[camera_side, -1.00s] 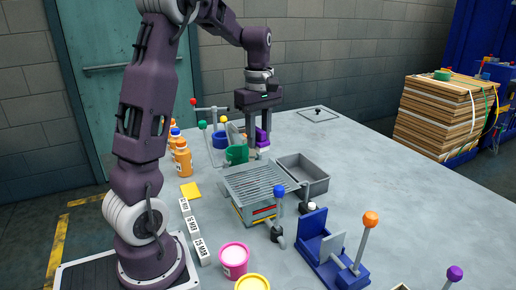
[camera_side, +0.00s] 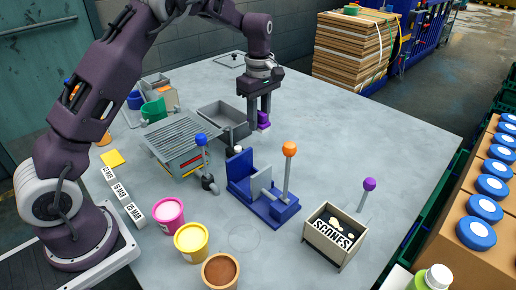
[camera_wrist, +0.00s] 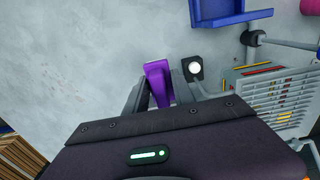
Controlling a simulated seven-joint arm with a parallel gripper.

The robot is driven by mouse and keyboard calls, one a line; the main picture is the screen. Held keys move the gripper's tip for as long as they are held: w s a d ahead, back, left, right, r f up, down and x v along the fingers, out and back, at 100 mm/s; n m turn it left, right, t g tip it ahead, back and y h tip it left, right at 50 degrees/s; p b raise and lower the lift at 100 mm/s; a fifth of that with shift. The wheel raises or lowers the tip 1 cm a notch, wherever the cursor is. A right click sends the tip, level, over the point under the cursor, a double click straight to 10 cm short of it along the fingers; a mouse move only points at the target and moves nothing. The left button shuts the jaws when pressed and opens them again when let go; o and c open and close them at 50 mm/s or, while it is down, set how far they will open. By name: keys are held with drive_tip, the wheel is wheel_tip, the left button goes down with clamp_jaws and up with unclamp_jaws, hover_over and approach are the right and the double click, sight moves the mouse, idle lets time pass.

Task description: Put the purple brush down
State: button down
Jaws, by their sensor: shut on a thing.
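My gripper (camera_side: 260,122) is shut on the purple brush (camera_side: 264,120), low over the grey table to the right of the grey bin. The brush shows as a purple block at the fingertips. In the wrist view, the brush (camera_wrist: 158,82) sits between the two grey fingers of my gripper (camera_wrist: 156,92). Its lower end is partly hidden by the fingers and the gripper body. I cannot tell whether the brush touches the table.
The grey bin (camera_side: 222,108) and slatted grill unit (camera_side: 180,135) stand left of my gripper. A blue fixture (camera_side: 262,200) with an orange-knobbed lever and a scones box (camera_side: 335,236) stand nearer. The table right of my gripper (camera_side: 350,125) is clear.

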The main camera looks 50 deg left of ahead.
sight(258, 151)
wheel_tip(258, 151, down, 8)
drive_tip(key=shift+f, duration=0.1)
drive_tip(key=shift+f, duration=0.1)
drive_tip(key=c, duration=1.1)
unclamp_jaws()
drive_tip(key=shift+o, duration=0.2)
